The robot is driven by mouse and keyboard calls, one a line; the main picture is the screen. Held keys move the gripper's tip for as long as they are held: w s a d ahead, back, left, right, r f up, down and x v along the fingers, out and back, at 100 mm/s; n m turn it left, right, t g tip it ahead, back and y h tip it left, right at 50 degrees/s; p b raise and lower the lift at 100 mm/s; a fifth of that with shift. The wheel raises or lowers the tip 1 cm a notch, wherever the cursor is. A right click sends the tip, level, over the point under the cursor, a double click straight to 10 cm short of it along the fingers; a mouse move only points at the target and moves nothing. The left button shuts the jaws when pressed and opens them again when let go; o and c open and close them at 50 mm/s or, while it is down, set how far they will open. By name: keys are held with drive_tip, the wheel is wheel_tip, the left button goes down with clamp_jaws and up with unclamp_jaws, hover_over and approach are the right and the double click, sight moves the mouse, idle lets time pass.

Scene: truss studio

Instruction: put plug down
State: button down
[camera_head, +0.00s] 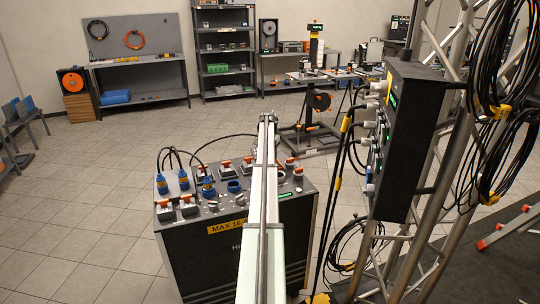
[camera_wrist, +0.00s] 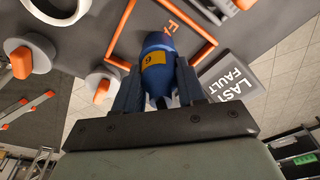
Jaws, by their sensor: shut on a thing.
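In the wrist view my gripper (camera_wrist: 158,85) is shut on a blue plug (camera_wrist: 154,50) with a yellow label, one finger on each side. The plug overlaps an orange rectangular outline (camera_wrist: 205,52) with partly hidden orange lettering on a dark panel (camera_wrist: 105,18). I cannot tell whether the plug touches the panel. In the head view my arm runs up the middle over a dark distribution box (camera_head: 200,255), and the gripper and held plug are not clearly visible. Blue plugs (camera_head: 184,180) stand on the box's top left.
A "LAST FAULT" plate (camera_wrist: 234,78) lies right of the fingers in the wrist view. A truss-mounted panel (camera_head: 408,140) with hanging cables stands right in the head view.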

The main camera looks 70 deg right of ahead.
drive_tip(key=shift+f, duration=0.1)
drive_tip(key=c, duration=0.7)
unclamp_jaws()
drive_tip(key=shift+o, duration=0.2)
wheel_tip(320, 180, up, 12)
drive_tip(key=a, duration=0.1)
drive_tip(key=shift+a, duration=0.4)
drive_tip(key=shift+w, duration=0.1)
